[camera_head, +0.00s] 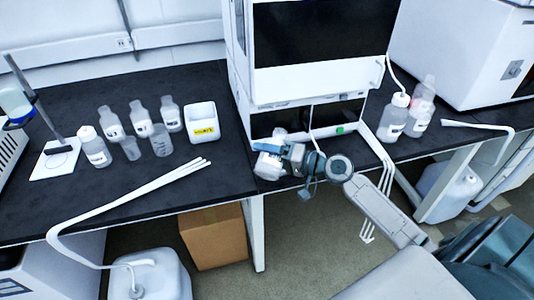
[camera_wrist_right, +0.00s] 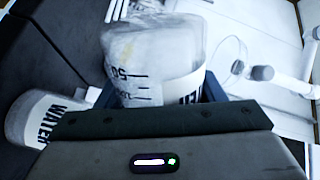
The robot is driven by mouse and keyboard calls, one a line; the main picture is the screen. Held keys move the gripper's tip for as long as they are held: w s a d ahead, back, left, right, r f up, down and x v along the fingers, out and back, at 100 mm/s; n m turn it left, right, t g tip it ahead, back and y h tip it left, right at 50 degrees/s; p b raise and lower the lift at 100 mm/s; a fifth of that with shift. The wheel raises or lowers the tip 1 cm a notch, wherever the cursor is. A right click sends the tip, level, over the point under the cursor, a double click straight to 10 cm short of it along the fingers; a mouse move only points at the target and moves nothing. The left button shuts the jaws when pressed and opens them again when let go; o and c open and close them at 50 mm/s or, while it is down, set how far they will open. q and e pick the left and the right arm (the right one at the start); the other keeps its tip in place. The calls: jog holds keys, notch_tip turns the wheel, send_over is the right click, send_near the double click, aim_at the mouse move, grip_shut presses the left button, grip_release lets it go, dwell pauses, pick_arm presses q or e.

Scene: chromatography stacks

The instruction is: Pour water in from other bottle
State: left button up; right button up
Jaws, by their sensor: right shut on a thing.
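My right gripper (camera_head: 272,150) reaches in from the right, over the bench front edge below the white instrument. It is shut on a translucent bottle with graduation marks and a white label (camera_wrist_right: 150,65), seen close up in the wrist view. The held bottle (camera_head: 267,168) looks tilted in the head view and is partly covered by the gripper. A second bottle labelled WATER (camera_wrist_right: 40,120) shows at the left of the wrist view, close to the gripper. Whether the two touch, and any water level, I cannot tell. My left gripper is not in view.
Several bottles and small beakers (camera_head: 161,142) stand on the dark bench at left, beside a white box (camera_head: 202,121). The instrument (camera_head: 310,60) rises behind my gripper. Two bottles (camera_head: 393,116) stand to its right. White tubes (camera_head: 130,203) lie across the bench front.

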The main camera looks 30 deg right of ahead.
jog(key=shift+r+m+p, duration=0.35)
jog(key=shift+m+p, duration=0.15)
jog(key=shift+p, duration=0.05)
jog(key=shift+r, duration=0.1)
jog(key=shift+r+m+p, duration=0.25)
jog(key=shift+m+p, duration=0.25)
jog(key=shift+p, duration=0.25)
jog(key=shift+r+m+p, duration=0.5)
jog(key=shift+p, duration=0.3)
jog(key=shift+m+b, duration=0.3)
dwell(2.8)
dwell(0.4)
